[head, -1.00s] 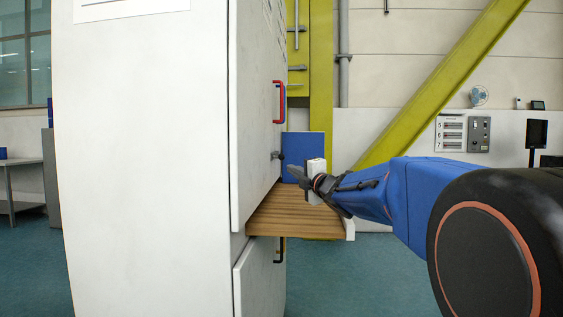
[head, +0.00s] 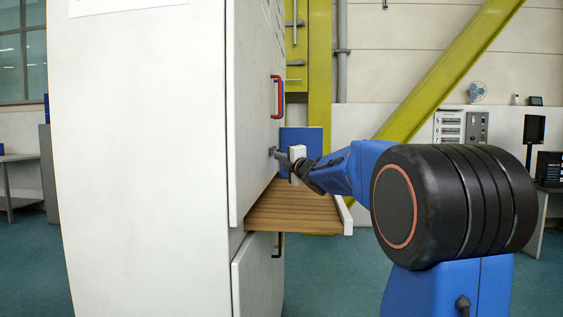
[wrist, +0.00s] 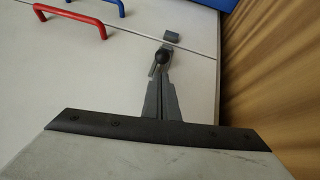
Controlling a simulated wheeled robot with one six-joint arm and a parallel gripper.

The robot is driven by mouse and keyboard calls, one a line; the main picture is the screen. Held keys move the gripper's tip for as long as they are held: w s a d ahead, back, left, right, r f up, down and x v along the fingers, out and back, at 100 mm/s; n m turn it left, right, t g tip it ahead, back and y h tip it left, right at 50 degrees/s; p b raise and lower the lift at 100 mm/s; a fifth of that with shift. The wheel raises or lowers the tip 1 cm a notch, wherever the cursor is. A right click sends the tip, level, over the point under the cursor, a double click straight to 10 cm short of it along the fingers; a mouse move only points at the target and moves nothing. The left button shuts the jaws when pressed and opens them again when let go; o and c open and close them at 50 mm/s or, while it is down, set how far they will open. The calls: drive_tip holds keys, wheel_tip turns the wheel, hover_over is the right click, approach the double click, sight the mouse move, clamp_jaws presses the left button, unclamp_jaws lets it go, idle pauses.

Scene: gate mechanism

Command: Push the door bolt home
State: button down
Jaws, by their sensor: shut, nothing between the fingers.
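The door bolt (wrist: 162,57) is a small metal slide with a round black knob on the pale door panel (wrist: 80,75) in the wrist view. A small grey block (wrist: 171,37) sits across the seam, just beyond the knob. I cannot tell how far the bolt reaches into it. My gripper (wrist: 162,75) is shut and empty, its fingertips at the knob's near side, touching or almost touching it. In the head view my gripper (head: 283,158) points left at the door face, and its tips overlap the bolt (head: 272,151), largely hiding it.
A red handle (wrist: 69,20) and a blue handle (wrist: 105,3) stand out from panels on either side of the seam. A slatted wooden shelf (head: 295,208) juts out below my gripper. A blue panel (head: 315,140) stands behind it.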

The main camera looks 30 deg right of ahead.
drive_tip(key=shift+w+d+r, duration=0.2)
drive_tip(key=shift+w+d, duration=0.4)
drive_tip(key=shift+w, duration=0.1)
drive_tip(key=w+d, duration=0.2)
drive_tip(key=w, duration=0.1)
drive_tip(key=shift+d+r, duration=0.1)
drive_tip(key=shift+d, duration=0.05)
idle(0.3)
